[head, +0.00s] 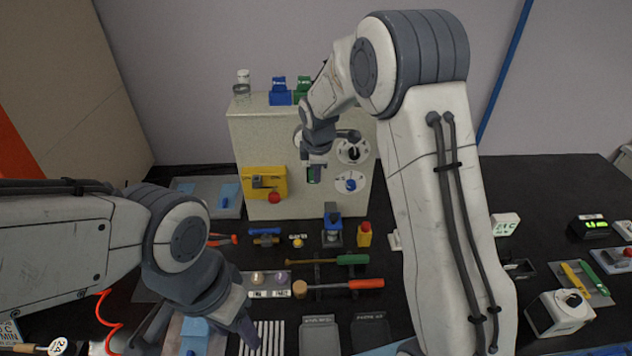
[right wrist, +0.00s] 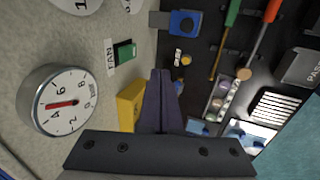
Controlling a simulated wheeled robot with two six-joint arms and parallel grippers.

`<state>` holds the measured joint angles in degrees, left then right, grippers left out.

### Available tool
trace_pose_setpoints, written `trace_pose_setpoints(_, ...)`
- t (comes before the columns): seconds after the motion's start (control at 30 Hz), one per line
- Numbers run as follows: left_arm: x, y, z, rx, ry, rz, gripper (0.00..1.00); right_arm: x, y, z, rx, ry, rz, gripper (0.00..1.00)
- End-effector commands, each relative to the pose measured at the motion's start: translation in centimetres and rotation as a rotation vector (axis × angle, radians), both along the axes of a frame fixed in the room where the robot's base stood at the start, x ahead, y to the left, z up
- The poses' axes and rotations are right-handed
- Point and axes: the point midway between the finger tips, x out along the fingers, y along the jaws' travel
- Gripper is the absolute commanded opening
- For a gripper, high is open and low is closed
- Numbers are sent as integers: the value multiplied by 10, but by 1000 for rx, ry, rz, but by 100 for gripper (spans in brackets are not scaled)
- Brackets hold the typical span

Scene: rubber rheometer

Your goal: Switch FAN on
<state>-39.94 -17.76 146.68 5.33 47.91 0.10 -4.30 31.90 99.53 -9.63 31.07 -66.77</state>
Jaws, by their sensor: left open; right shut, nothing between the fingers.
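The FAN switch (right wrist: 125,51) is a small green rocker on the pale cabinet, with its FAN label (right wrist: 110,56) beside it in the right wrist view. In the head view the green switch (head: 312,175) is partly hidden by my right gripper (head: 318,171). I cannot tell its on or off position. My right gripper's fingers (right wrist: 160,92) are shut and empty, close to the cabinet face. In the right wrist view they are apart from the switch, which is to their upper left. My left gripper (head: 205,338) is open and empty over the bench at lower left.
The cabinet (head: 248,135) carries round dials (head: 351,182), one beside the switch in the right wrist view (right wrist: 60,102), and a yellow box (head: 264,178) with a red knob. Tools, small bottles and dark trays (head: 320,334) crowd the bench in front.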

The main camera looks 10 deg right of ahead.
Motion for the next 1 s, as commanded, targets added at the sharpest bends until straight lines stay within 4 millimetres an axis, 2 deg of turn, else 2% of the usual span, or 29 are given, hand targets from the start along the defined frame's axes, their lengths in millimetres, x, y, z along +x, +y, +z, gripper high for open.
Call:
trace_pose_setpoints(0.43,0,0,28,0,0,1,50,26,-6,-85,1,6,-1,0)
trace_pose_setpoints(0.7,0,0,46,0,0,-2,50,58,-12,-89,1,1,-1,0)
trace_pose_setpoints(1.0,0,0,48,0,0,-2,50,66,-13,-91,0,1,0,0)
